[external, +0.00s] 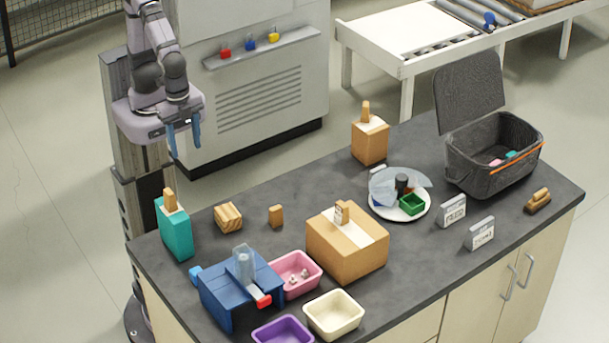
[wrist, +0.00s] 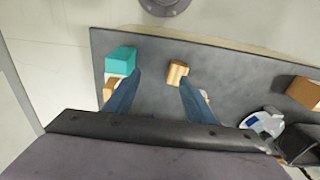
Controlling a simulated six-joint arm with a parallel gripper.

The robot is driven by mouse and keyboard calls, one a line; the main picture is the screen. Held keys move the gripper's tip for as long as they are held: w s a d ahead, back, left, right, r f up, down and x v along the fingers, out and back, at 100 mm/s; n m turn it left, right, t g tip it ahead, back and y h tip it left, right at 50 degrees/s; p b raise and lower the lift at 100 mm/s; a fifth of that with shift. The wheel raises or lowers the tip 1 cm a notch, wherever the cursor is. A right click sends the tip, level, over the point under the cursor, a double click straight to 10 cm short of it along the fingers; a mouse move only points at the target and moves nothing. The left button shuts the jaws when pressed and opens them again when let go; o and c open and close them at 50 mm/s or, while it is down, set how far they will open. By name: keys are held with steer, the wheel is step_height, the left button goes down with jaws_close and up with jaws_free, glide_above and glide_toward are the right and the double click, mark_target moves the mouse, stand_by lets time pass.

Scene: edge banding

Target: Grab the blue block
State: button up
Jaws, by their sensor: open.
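A small bright blue block (external: 195,274) sits at the left edge of the counter, against the far-left side of a dark blue box-shaped stand (external: 237,296). Part of the block is hidden by the stand. I cannot make out the block in the wrist view. My gripper (external: 185,147) hangs in the air beyond the counter's far-left edge, above and well away from the block. Its two blue fingers are apart with nothing between them. They also show in the wrist view (wrist: 160,78), over the dark counter.
A tall teal box (external: 175,228) stands near the block, with a striped wooden block (external: 228,217) beside it. Pink (external: 297,274), cream (external: 334,315) and purple (external: 283,332) bins sit near the stand. A cardboard box (external: 347,250) stands mid-counter; a covered plate (external: 400,207) lies farther right.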

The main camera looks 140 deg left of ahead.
steer(key=w+d+t+b, duration=0.2)
steer(key=w+d+b, duration=0.35)
steer(key=w, duration=0.65)
steer(key=t+b, duration=0.1)
steer(key=t, duration=0.1)
glide_above(196, 270)
steer(key=s, duration=0.4)
step_height(196, 270, down, 18)
steer(key=shift+w+f, duration=0.25)
steer(key=shift+w+f+p, duration=0.3)
steer(key=shift+w+f, duration=0.2)
steer(key=shift+f, duration=0.05)
steer(key=shift+p+x, duration=0.5)
steer(key=shift+x, duration=1.4)
steer(key=shift+w+r, duration=0.1)
steer(key=shift+w, duration=0.05)
steer(key=c, duration=1.2)
